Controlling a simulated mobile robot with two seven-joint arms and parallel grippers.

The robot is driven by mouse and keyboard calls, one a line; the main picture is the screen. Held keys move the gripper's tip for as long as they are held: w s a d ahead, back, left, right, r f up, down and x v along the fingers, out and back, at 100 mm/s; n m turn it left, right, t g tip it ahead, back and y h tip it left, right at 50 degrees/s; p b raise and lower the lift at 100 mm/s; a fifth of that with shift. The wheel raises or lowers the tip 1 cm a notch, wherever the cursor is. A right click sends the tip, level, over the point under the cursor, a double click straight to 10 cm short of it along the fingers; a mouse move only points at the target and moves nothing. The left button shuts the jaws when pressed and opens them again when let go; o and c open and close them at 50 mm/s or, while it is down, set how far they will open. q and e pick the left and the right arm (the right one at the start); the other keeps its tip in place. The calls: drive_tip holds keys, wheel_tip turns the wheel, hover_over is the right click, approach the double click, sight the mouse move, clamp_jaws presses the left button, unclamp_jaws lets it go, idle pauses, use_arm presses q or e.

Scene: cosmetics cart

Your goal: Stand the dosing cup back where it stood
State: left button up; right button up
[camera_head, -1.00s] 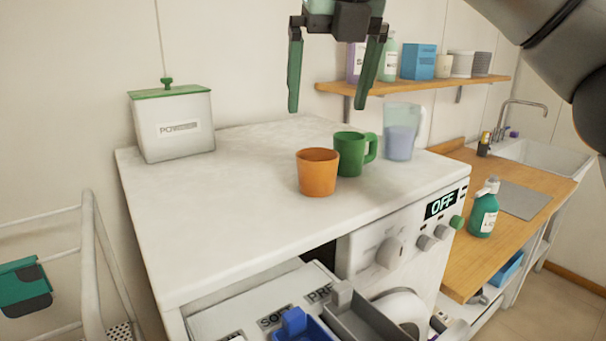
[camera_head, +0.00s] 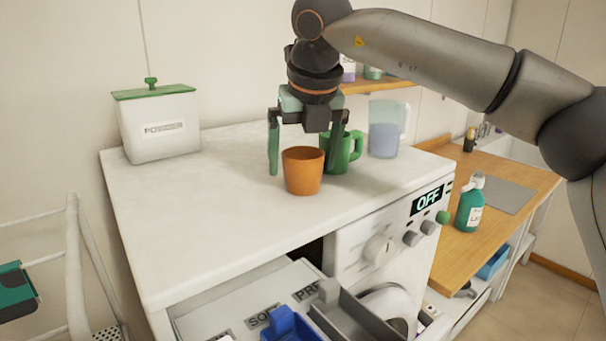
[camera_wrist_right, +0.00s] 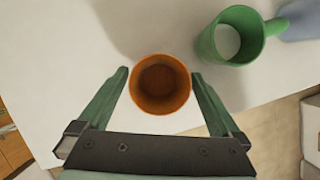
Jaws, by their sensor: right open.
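An orange cup (camera_head: 303,178), which I take for the dosing cup, stands upright on the white machine top (camera_head: 210,215). My right gripper (camera_head: 303,172) is above it, pointing down and open, with one finger on each side of the cup. The right wrist view shows the cup (camera_wrist_right: 161,84) between the two fingers, with a visible gap to the left finger and a smaller one on the right. The cup looks empty. A green mug with a handle (camera_head: 345,150) stands right behind it, partly hidden by the right finger. My left gripper is not in view.
A clear jug (camera_head: 384,130) stands behind the green mug. A white powder box (camera_head: 158,128) with a green lid is at the back left. An open drawer (camera_head: 240,305) is below the front edge. A teal bottle (camera_head: 470,205) stands on the wooden counter.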

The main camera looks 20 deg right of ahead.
drive_tip(key=shift+c, duration=0.2)
drive_tip(key=c, duration=1.3)
drive_tip(key=shift+o, duration=0.2)
drive_tip(key=shift+r, duration=0.15)
